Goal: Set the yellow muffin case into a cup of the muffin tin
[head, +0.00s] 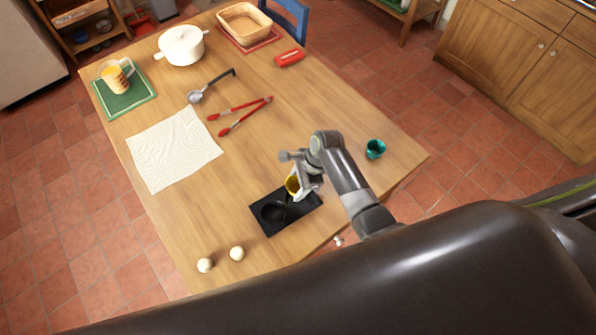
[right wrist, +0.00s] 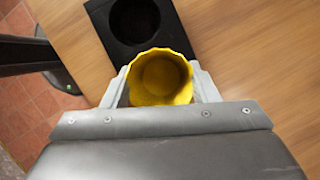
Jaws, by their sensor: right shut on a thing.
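The yellow muffin case (head: 292,186) is held in my right gripper (head: 303,183). In the right wrist view the case (right wrist: 160,78) sits upright between the two pale fingers, its fluted mouth facing the camera. The black muffin tin (head: 272,228) lies on the table near its front edge. Its left cup (head: 273,211) is empty. The gripper and case are over the tin's right end and hide part of it. In the right wrist view the tin (right wrist: 100,20) shows beyond the case, with an empty cup (right wrist: 135,20). My left gripper is not in view.
A teal case (head: 375,149) stands to the right of my gripper. Two egg-like pale balls (head: 237,253) lie left of the tin. Red tongs (head: 240,115), a scoop (head: 208,90) and a white cloth (head: 172,148) lie farther back. The wooden table (head: 330,105) is bare between them.

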